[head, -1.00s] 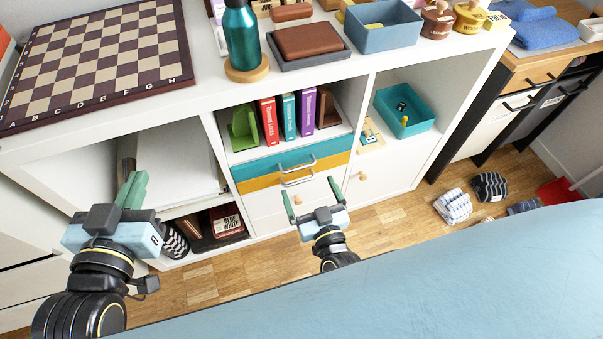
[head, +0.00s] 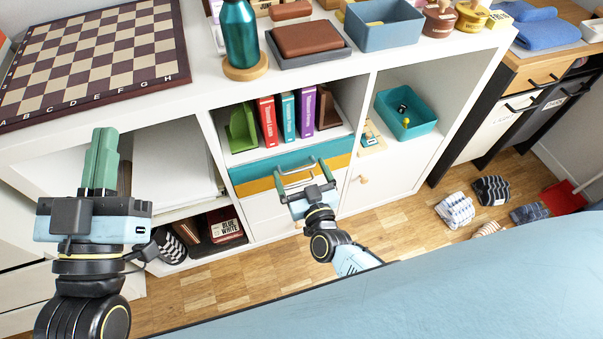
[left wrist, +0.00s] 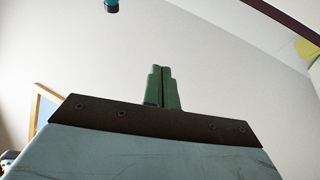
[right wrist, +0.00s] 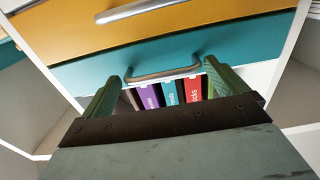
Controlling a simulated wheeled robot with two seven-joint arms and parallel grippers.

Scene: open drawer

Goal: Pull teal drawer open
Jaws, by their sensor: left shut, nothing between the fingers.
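The teal drawer (head: 258,167) is a thin front below the book compartment, with a metal bar handle, and it looks closed. Its teal front also shows in the right wrist view (right wrist: 90,75), with the bar handle (right wrist: 165,74) running across. My right gripper (head: 299,170) is open in front of the drawers. In the right wrist view its green fingers (right wrist: 166,78) stand at either end of the teal handle; I cannot tell if they touch it. My left gripper (head: 104,133) is shut and empty, raised in front of the left shelf; its closed fingers show in the left wrist view (left wrist: 162,70).
A yellow drawer (head: 258,185) with its own handle lies directly under the teal one. Books (head: 288,117) stand in the compartment above. A bottle (head: 241,40) and chessboard (head: 95,60) are on top. The floor (head: 230,275) in front is clear; socks (head: 455,208) lie at right.

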